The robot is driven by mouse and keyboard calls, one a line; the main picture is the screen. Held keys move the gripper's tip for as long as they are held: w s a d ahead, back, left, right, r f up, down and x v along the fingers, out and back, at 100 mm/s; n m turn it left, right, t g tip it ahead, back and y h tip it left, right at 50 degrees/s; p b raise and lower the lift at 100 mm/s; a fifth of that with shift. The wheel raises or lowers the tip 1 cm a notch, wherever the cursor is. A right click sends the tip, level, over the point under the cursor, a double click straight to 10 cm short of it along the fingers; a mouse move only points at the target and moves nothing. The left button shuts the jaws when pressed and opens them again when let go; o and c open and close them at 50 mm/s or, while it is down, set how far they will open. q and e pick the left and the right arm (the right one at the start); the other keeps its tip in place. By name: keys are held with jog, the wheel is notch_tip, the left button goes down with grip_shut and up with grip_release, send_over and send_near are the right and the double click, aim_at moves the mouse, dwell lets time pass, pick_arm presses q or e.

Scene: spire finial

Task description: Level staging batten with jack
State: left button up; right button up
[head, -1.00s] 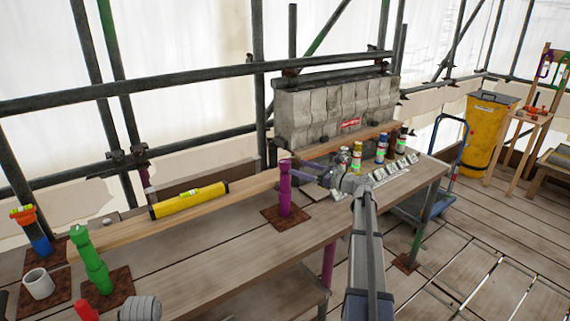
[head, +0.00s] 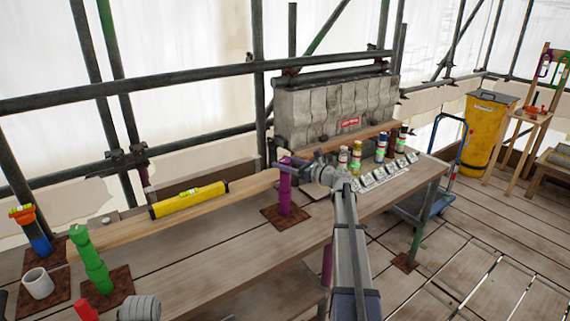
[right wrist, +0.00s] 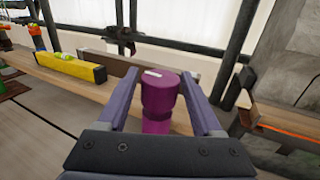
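The pale wooden batten (head: 130,228) runs along the bench from the left towards the right. A yellow spirit level (head: 188,200) lies on it; it also shows in the right wrist view (right wrist: 78,66). A purple jack (head: 285,190) stands upright on a rusty plate beside the batten's front edge. A green jack (head: 90,262) stands at the left end. My right gripper (head: 291,163) is at the purple jack's upper part. In the right wrist view its fingers stand on both sides of the jack head (right wrist: 159,92), with narrow gaps visible.
A blue-and-orange post (head: 36,235), a white cup (head: 38,283) and a grey ribbed object (head: 140,308) are at the left. Several small bottles (head: 381,148) stand right of my gripper. A scaffold rail (head: 180,78) crosses behind. The front middle bench top is clear.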

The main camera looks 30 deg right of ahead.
grip_shut()
dwell(0.3)
jog(key=shift+s+a, duration=0.1)
jog(key=shift+m+t+h, duration=0.5)
jog(key=shift+m+h, duration=0.3)
jog(key=shift+h, duration=0.3)
jog(key=m+h, duration=0.2)
jog(key=h, duration=0.2)
jog(key=shift+a+m+t, duration=0.1)
jog(key=shift+m+t, duration=0.2)
jog(key=shift+t, duration=0.1)
jog(key=m+g+h, duration=0.1)
jog(key=m+h, duration=0.2)
jog(key=h, duration=0.2)
jog(key=m+g+h, duration=0.1)
jog(key=m+h, duration=0.2)
jog(key=h, duration=0.1)
jog(key=shift+h, duration=0.4)
jog(key=m+g+h, duration=0.1)
jog(key=m+h, duration=0.1)
jog(key=m+g+h, duration=0.3)
jog(key=g+h, duration=0.1)
jog(key=shift+w+m, duration=0.35)
jog(key=shift+m, duration=0.05)
jog(key=m+g+h, duration=0.2)
jog(key=g, duration=0.2)
jog(key=shift+m, duration=0.4)
jog(key=shift+s+d+m+g+h, duration=0.1)
jog(key=shift+d+m+g+h, duration=0.1)
jog(key=shift+m+g+h, duration=0.6)
